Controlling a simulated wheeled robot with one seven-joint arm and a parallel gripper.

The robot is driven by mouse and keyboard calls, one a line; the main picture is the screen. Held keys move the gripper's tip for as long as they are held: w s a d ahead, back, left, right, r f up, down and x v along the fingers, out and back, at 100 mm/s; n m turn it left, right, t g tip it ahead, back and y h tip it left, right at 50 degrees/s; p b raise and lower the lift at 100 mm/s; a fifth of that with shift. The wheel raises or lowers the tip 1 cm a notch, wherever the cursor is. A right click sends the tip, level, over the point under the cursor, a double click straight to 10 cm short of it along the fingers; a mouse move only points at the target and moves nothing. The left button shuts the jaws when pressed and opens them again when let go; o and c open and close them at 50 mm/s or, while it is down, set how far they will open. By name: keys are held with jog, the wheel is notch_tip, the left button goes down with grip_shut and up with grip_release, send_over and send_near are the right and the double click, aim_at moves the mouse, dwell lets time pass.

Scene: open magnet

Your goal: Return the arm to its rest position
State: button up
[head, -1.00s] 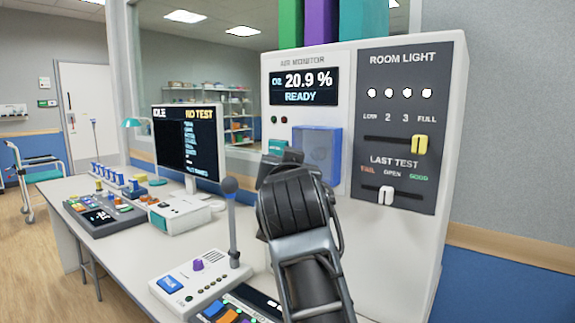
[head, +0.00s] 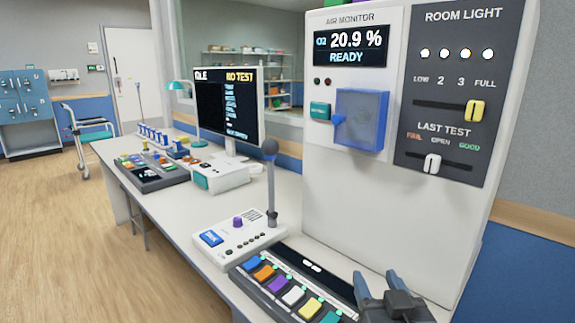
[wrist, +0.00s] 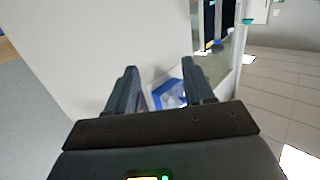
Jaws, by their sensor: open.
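My gripper (head: 378,291) is low at the bottom right of the head view, in front of the white cabinet's lower part. In the wrist view my gripper (wrist: 160,82) shows two dark fingers spread apart with nothing held between them. The cabinet's pale side (wrist: 90,40) fills much of the wrist view, and a blue piece (wrist: 168,95) shows beyond the fingers. Most of my arm is out of the head view.
The air monitor cabinet (head: 340,210) bears a blue clear cover (head: 362,118) and a slider panel (head: 450,80). A button strip (head: 290,290), an intercom with microphone (head: 240,235), a monitor (head: 225,105) and a console (head: 150,170) stand on the desk. Floor at left is open.

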jog(key=s+d+f, duration=0.2)
jog(key=s+f, duration=0.1)
jog(key=s, duration=0.4)
jog(key=s+d+f+n+g, duration=0.1)
jog(key=s+f, duration=0.2)
jog(key=s, duration=0.4)
jog(key=s+d+f, duration=0.2)
jog(key=s+f, duration=0.1)
jog(key=s, duration=0.3)
jog(key=s+r, duration=0.2)
jog(key=s, duration=0.9)
jog(key=s+d+r+m+g, duration=0.1)
jog(key=s+r, duration=0.2)
jog(key=s, duration=0.8)
jog(key=shift+s, duration=0.25)
jog(key=shift+d, duration=0.1)
